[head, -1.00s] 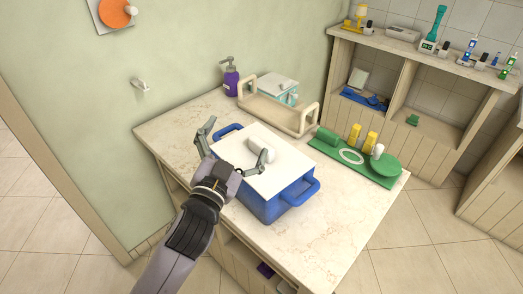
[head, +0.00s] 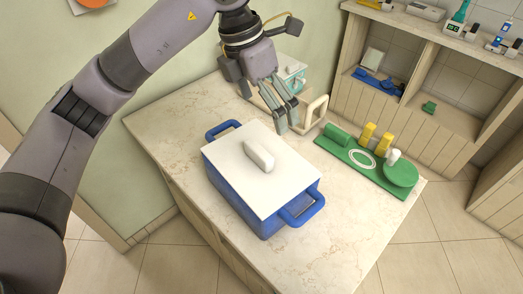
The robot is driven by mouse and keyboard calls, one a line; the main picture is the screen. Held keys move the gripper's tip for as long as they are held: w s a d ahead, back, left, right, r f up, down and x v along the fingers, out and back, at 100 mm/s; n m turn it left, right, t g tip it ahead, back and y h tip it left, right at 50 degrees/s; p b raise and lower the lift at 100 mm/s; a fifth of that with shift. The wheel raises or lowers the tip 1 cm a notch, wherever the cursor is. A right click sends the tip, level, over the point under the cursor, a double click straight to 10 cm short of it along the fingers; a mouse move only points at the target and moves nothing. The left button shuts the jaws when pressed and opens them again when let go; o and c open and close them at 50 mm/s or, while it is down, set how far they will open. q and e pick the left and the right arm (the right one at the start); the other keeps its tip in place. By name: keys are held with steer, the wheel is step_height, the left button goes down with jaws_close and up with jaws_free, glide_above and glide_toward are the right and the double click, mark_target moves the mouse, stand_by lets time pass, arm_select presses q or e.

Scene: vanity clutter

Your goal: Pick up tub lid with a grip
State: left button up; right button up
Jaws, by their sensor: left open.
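The tub lid (head: 236,165) is a flat white panel lying on the blue tub (head: 243,210). Its raised white grip (head: 259,154) is near the middle of the lid and fully visible. The tub has blue side handles, one at the back left and one at the front right (head: 303,210). My left gripper (head: 287,128) is open and empty, with its fingers pointing down. In the picture it is above and right of the grip, apart from the lid, and hides part of the wooden caddy. My right gripper is not in view.
A wooden caddy (head: 316,112) with a teal-and-white box (head: 291,72) stands at the back. A green mat (head: 349,158) holds a green roll, yellow bottles and a green disc. The counter (head: 340,222) is clear in front. Open shelves (head: 433,80) stand behind.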

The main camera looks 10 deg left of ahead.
arm_select(q)
steer(key=w+a+r+y, duration=0.1)
steer(key=a, duration=0.2)
steer(key=p, duration=0.3)
glide_toward(258, 149)
steer(key=shift+n+t, duration=0.3)
steer(key=f, duration=0.2)
steer(key=d+f, duration=0.1)
steer(key=f, duration=0.2)
steer(key=shift+w+d+f, duration=0.2)
steer(key=shift+y, duration=0.3)
step_height(258, 149, down, 4)
steer(key=shift+w+f+p, duration=0.1)
steer(key=shift+f+p, duration=0.05)
steer(key=shift+p, duration=0.8)
steer(key=shift+w+f, duration=0.1)
steer(key=shift+f, duration=0.4)
steer(key=shift+c, duration=0.5)
steer(key=c, duration=1.2)
